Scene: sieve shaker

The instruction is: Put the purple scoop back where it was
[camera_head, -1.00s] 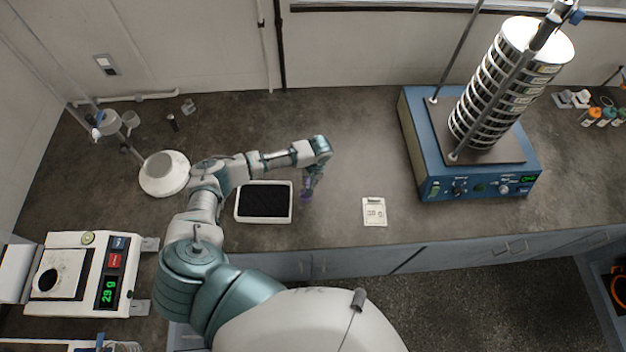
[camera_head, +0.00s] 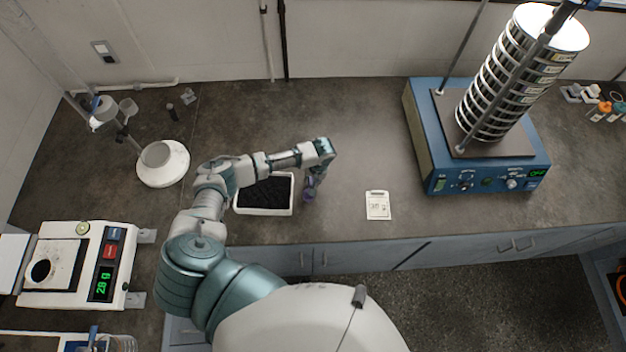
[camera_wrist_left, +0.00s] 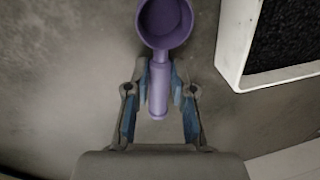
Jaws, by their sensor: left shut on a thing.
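The purple scoop (camera_wrist_left: 165,24) shows in the left wrist view, with its round bowl at the top and its handle pointing down between my fingers. My left gripper (camera_wrist_left: 158,88) is shut on the scoop's handle. In the head view my left gripper (camera_head: 312,186) is over the bench just right of the black-filled white tray, with a little of the purple scoop (camera_head: 308,197) showing beneath it. I cannot tell whether the scoop touches the bench. My right gripper is out of view.
The white tray (camera_head: 292,210) with dark grains lies left of the scoop. A white card (camera_head: 377,205) lies to the right. The blue sieve shaker (camera_head: 438,188) stands farther right, a scale (camera_head: 120,262) at the left. The bench between tray and card is clear.

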